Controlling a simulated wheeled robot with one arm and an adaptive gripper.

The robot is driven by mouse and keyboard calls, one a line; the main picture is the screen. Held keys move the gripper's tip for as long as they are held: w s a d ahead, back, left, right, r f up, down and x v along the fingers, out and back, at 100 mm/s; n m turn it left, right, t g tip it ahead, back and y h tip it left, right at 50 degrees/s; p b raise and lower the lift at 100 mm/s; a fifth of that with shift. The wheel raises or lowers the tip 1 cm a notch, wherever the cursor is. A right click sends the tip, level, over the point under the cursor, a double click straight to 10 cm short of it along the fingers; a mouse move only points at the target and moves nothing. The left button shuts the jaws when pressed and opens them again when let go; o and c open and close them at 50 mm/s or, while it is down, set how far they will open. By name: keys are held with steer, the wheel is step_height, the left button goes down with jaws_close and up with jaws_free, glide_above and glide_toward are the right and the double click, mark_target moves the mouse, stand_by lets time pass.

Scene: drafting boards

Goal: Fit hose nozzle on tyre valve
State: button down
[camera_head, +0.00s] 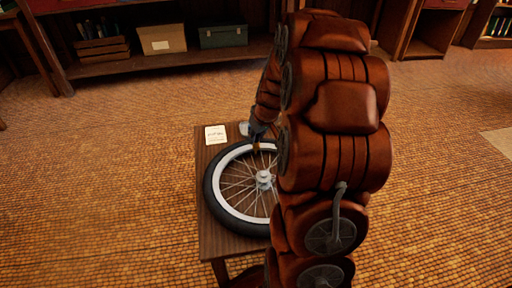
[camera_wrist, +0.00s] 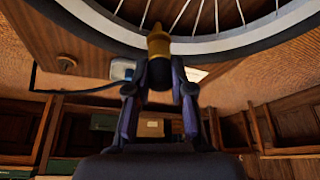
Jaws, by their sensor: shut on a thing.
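A spoked wheel with a black tyre (camera_head: 212,200) and a white rim (camera_head: 224,205) lies flat on a small wooden table (camera_head: 212,238). My gripper (camera_head: 256,138) is over the far side of the wheel. In the wrist view my gripper (camera_wrist: 160,82) is shut on the hose nozzle, whose yellow tip (camera_wrist: 158,42) points at the white rim (camera_wrist: 205,42). The nozzle also shows as a small yellow spot in the head view (camera_head: 256,147). The tyre valve is not visible, so I cannot tell whether the nozzle touches it. My arm covers the wheel's right side.
A pale box-like device (camera_wrist: 122,69) sits on the table by the wheel, with a black hose (camera_wrist: 80,92) near it. A paper card (camera_head: 215,134) lies at the table's far left corner. A shelf with boxes (camera_head: 160,40) stands behind. Open floor (camera_head: 110,190) lies left.

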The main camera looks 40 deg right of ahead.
steer(key=shift+f, duration=0.2)
steer(key=c, duration=0.9)
jaws_free()
steer(key=shift+c, duration=0.2)
steer(key=v, duration=1.2)
steer(key=shift+a, duration=0.1)
